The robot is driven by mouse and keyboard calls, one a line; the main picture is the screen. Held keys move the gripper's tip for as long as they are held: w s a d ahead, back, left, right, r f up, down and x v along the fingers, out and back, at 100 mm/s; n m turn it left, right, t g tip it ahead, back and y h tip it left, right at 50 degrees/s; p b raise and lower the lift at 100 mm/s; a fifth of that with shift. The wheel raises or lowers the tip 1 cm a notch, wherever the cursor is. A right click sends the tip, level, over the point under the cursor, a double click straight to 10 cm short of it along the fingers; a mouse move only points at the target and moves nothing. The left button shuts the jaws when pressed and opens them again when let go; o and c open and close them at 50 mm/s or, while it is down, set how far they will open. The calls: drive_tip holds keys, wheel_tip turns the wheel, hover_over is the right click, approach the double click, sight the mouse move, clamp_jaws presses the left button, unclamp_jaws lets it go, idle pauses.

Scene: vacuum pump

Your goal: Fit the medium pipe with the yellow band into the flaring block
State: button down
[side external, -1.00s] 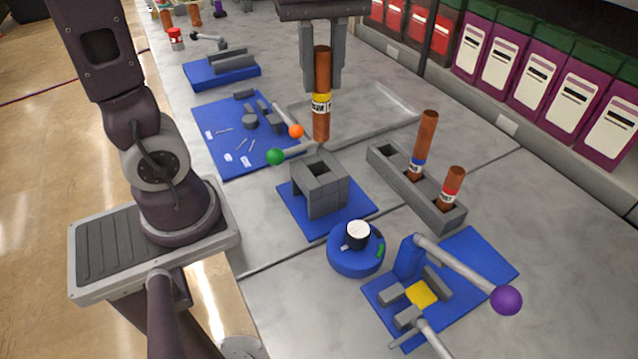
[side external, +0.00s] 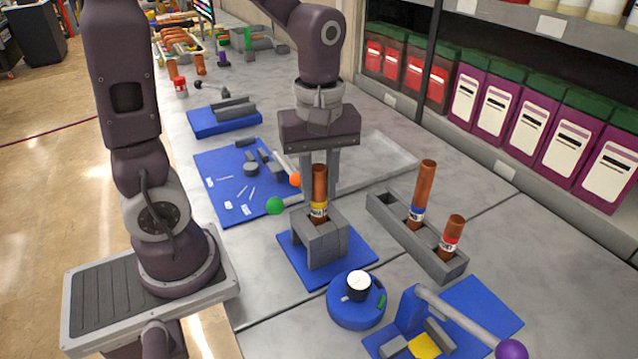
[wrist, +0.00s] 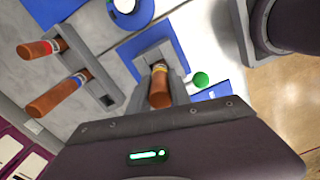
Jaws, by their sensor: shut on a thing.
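The medium pipe (side external: 319,183) is copper-coloured with a yellow band (side external: 318,211). It stands upright at the top opening of the grey flaring block (side external: 325,243). Its part below the band is hidden by the block and appears to be inside the opening. My gripper (side external: 320,194) is shut on the pipe above the band, with its fingers pointing down just over the block. In the wrist view the pipe (wrist: 160,92) is between the fingers, its far end meeting the block (wrist: 146,58). How deep it sits cannot be told.
A grey rack (side external: 411,237) at the right holds a blue-banded pipe (side external: 423,192) and a red-banded pipe (side external: 452,236). A green-knobbed lever (side external: 276,206) is left of the block. A round blue fixture (side external: 357,307) and a purple-knobbed lever (side external: 510,350) are in front.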

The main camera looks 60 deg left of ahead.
drive_tip(key=shift+f, duration=0.15)
drive_tip(key=c, duration=1.2)
unclamp_jaws()
wheel_tip(320, 180, up, 12)
drive_tip(key=s+f+m+t, duration=0.1)
drive_tip(key=s+m+t, duration=0.1)
drive_tip(key=m, duration=0.3)
drive_tip(key=s+d+f+m+t, duration=0.1)
drive_tip(key=s+m, duration=0.3)
drive_tip(key=m, duration=0.1)
drive_tip(key=s+d+f+m+t, duration=0.1)
drive_tip(key=s+m+t, duration=0.1)
drive_tip(key=m, duration=0.3)
drive_tip(key=shift+s+d+t, duration=0.2)
drive_tip(key=shift+s+t, duration=0.1)
drive_tip(key=shift+s, duration=0.3)
